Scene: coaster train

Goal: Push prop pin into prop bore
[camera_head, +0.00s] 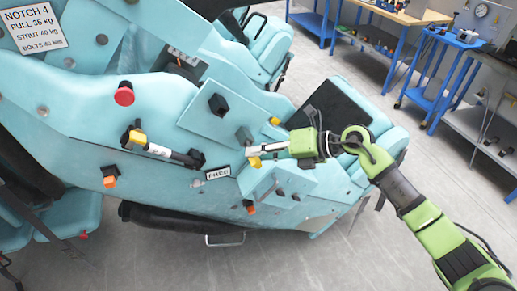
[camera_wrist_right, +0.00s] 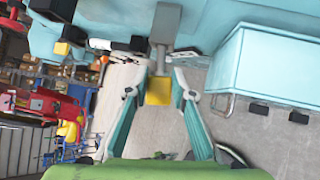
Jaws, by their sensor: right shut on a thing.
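My right gripper (camera_head: 262,151) reaches in from the right to the side of the pale blue car (camera_head: 165,95). It is shut on a yellow-ended piece (camera_head: 255,162), which seems to be the prop pin. In the right wrist view the yellow end (camera_wrist_right: 158,92) sits between the fingertips of my right gripper (camera_wrist_right: 160,84). A grey shaft and grey block (camera_wrist_right: 164,22) lie in line beyond it, by the blue body. I cannot tell how deep the pin sits, and the bore is not visible. My left gripper is out of view.
A black and silver strut (camera_head: 165,152) with a yellow cap lies on the car's side, left of the gripper. A red knob (camera_head: 124,94), black blocks and orange tabs stick out nearby. Blue workbenches (camera_head: 440,65) stand at the back right. Grey floor lies clear below.

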